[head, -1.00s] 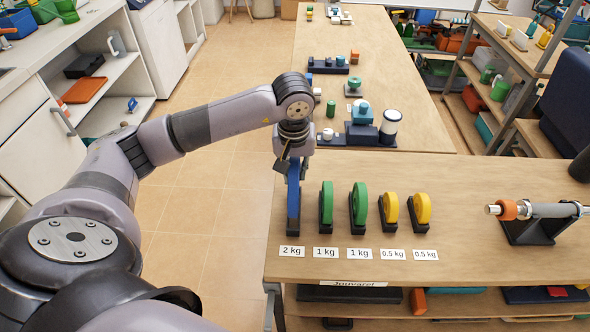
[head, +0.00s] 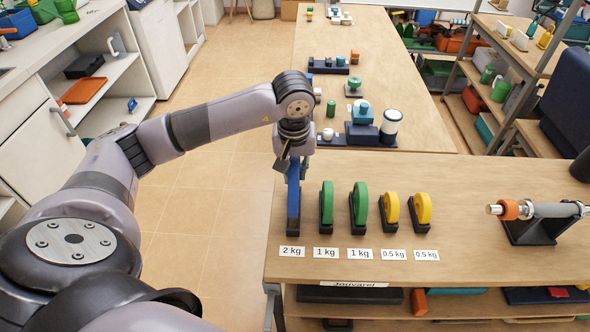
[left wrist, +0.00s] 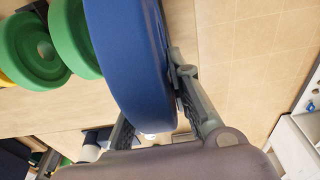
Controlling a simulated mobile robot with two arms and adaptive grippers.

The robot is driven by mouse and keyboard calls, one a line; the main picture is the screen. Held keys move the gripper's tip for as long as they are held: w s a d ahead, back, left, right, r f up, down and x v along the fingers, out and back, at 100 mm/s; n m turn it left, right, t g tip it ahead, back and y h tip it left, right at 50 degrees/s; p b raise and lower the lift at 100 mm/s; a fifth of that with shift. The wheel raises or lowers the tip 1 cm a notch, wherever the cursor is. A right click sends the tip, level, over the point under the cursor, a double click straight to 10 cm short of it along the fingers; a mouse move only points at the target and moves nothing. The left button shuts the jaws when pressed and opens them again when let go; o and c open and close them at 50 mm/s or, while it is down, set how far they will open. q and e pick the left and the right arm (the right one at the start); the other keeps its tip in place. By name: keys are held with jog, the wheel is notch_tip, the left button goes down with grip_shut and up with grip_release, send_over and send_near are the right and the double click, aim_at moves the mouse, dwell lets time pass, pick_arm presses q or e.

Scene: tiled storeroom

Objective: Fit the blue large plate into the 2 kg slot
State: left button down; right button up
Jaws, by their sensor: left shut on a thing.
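The blue large plate (head: 293,198) stands upright at the dark 2 kg slot (head: 292,231), behind the 2 kg label (head: 292,252) at the left end of the row. My left gripper (head: 294,172) comes from above and is shut on the plate's upper edge. In the left wrist view the blue plate (left wrist: 130,60) fills the middle, with the fingers (left wrist: 155,115) on either side of it. The plate's lower edge is at the slot; I cannot tell whether it is fully seated. My right gripper is not in view.
Two green plates (head: 327,203) and two yellow plates (head: 390,208) stand in slots to the right. A bar on a stand (head: 540,210) lies further right. The blocks and jars behind, such as a white jar (head: 390,126), sit on the far table. Tiled floor lies left of the table.

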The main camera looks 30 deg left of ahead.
aim_at(294, 158)
pick_arm(q)
jog(key=shift+w+r+b, duration=0.1)
jog(key=shift+b, duration=0.25)
dwell(0.9)
jog(key=shift+f+b, duration=1.75)
jog(key=shift+f, duration=0.05)
jog(key=c, duration=1.9)
grip_release()
jog(key=o, duration=0.4)
jog(key=shift+s, duration=0.2)
jog(key=shift+o, duration=0.5)
jog(key=shift+f, duration=0.1)
jog(key=shift+f, duration=0.15)
jog(key=r, duration=0.8)
jog(key=s+r, duration=0.1)
jog(key=r, duration=0.3)
jog(key=shift+s+d+r, duration=0.1)
jog(key=shift+d+r, duration=0.05)
jog(key=shift+d, duration=0.25)
